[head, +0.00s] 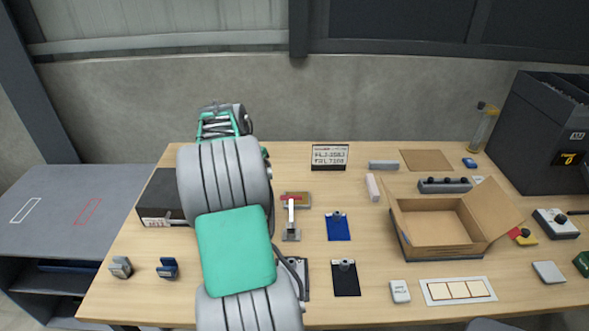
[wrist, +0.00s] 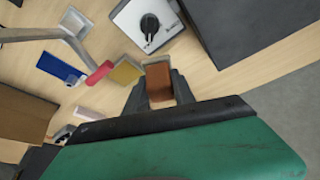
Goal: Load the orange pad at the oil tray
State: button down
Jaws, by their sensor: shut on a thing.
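My gripper (wrist: 159,98) is shut on an orange-brown pad (wrist: 158,78), which sits between its two dark fingers in the wrist view. In the head view my arm hides both the gripper and the pad. A tan plate (wrist: 126,72) and a red piece (wrist: 100,73) lie just left of the held pad in the wrist view. I cannot tell whether the pad touches the surface beneath it. I cannot make out which thing is the oil tray.
A pale box with a black knob (wrist: 148,24) stands close above the held pad. A dark box (head: 163,198) stands at the table's left. A blue clipboard (head: 338,227) and an open cardboard box (head: 440,227) are to the right. The wooden table (head: 210,310) has some bare front-left space.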

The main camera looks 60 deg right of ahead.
jog(key=s+d+f+m+g, duration=0.2)
jog(key=s+d+m, duration=0.2)
jog(key=s+d, duration=0.5)
jog(key=shift+s+a+f+b, duration=0.15)
jog(key=shift+f+b, duration=0.35)
jog(key=shift+f, duration=0.55)
jog(key=shift+s+a+f+b, duration=0.2)
jog(key=shift+f+b, duration=0.25)
jog(key=shift+f, duration=0.55)
jog(key=shift+s+a+f+b, duration=0.15)
jog(key=shift+f+b, duration=0.35)
jog(key=shift+f, duration=0.55)
jog(key=shift+f+b, duration=0.5)
jog(key=shift+f, duration=0.15)
jog(key=shift+r, duration=0.1)
notch_tip(320, 180, up, 7)
jog(key=p, duration=0.4)
